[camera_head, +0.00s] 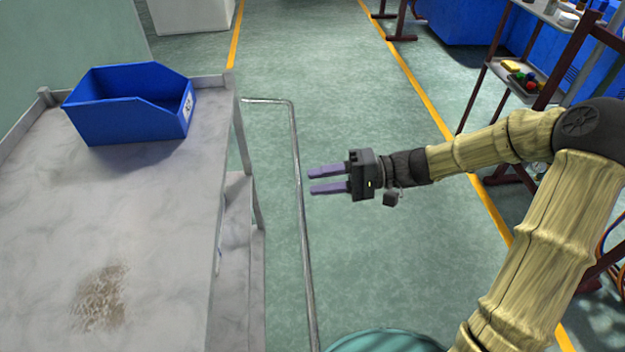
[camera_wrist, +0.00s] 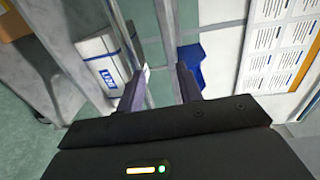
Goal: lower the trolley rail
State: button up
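The trolley rail (camera_head: 299,200) is a thin grey metal bar with a bend at its far end. It stands out from the right side of the grey trolley (camera_head: 150,220). My gripper (camera_head: 310,180) is open and empty, pointing left, with its purple fingertips just right of the rail in the head view. In the wrist view, the gripper (camera_wrist: 160,85) has its two fingers apart, and a grey bar that looks like the rail (camera_wrist: 166,35) runs between their lines. I cannot tell whether the tips touch it. The rail's near end runs out of the head view.
A blue bin (camera_head: 130,115) stands on the trolley's top. A white labelled box (camera_wrist: 103,60) shows beside the trolley frame in the wrist view. A rack (camera_head: 510,72) with small items stands at the right. Green floor (camera_head: 340,80) lies clear beyond my gripper.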

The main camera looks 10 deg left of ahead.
jog(key=p+v, duration=0.1)
jog(key=v, duration=1.4)
jog(key=shift+w, duration=0.15)
jog(key=shift+d, duration=0.1)
jog(key=shift+c, duration=0.5)
grip_shut()
jog(key=s+a+f+m+y+b, duration=0.1)
jog(key=a+f+m, duration=0.2)
jog(key=f+m, duration=0.4)
jog(key=s+a+f+m+g+y+b, duration=0.1)
jog(key=a+f+m, duration=0.3)
jog(key=f+m, duration=0.4)
jog(key=m+y+b, duration=0.1)
jog(key=m, duration=0.2)
jog(key=shift+a, duration=0.25)
jog(key=shift+s+f, duration=0.1)
